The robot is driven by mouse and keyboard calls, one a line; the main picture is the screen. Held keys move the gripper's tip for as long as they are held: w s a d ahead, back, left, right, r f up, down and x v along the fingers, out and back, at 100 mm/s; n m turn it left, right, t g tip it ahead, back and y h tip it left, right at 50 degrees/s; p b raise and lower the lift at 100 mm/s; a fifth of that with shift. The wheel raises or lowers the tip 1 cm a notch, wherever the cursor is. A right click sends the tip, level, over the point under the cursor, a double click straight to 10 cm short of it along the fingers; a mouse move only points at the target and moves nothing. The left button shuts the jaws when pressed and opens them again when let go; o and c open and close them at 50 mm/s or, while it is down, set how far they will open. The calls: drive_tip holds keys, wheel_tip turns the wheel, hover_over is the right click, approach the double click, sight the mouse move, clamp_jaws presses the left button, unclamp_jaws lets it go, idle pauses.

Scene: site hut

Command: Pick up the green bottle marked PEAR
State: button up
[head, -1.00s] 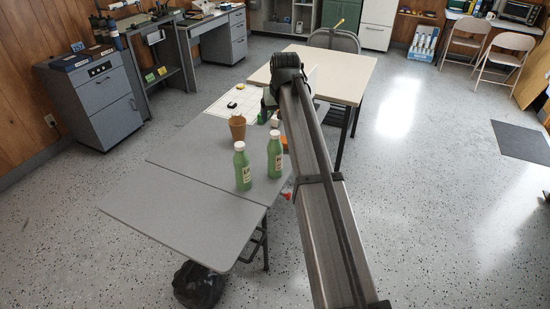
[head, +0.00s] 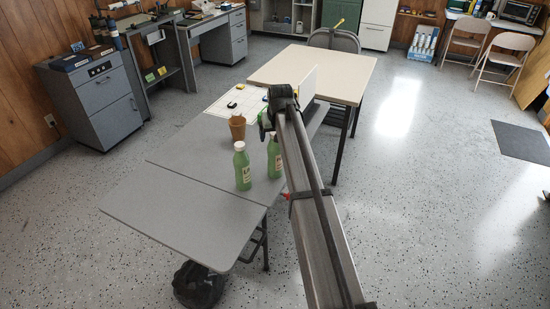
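Two green bottles with white caps stand upright on the grey table (head: 180,205). The left green bottle (head: 242,168) is in full view with a pale label. The right green bottle (head: 274,160) stands a little farther back, its right side close to or partly behind my arm in the picture. The label lettering is too small to read, so I cannot tell which is PEAR. My arm reaches in from the lower right, its end just beyond the right bottle in the picture.
A brown cup (head: 237,128) stands behind the bottles. A white sheet (head: 228,106) with small dark and yellow items lies at the table's far end. A cream table (head: 320,72) adjoins behind. The near part of the grey table is clear. A black bag (head: 197,285) sits on the floor.

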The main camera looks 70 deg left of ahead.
drive_tip(key=shift+x, duration=1.1)
drive_tip(key=c, duration=1.4)
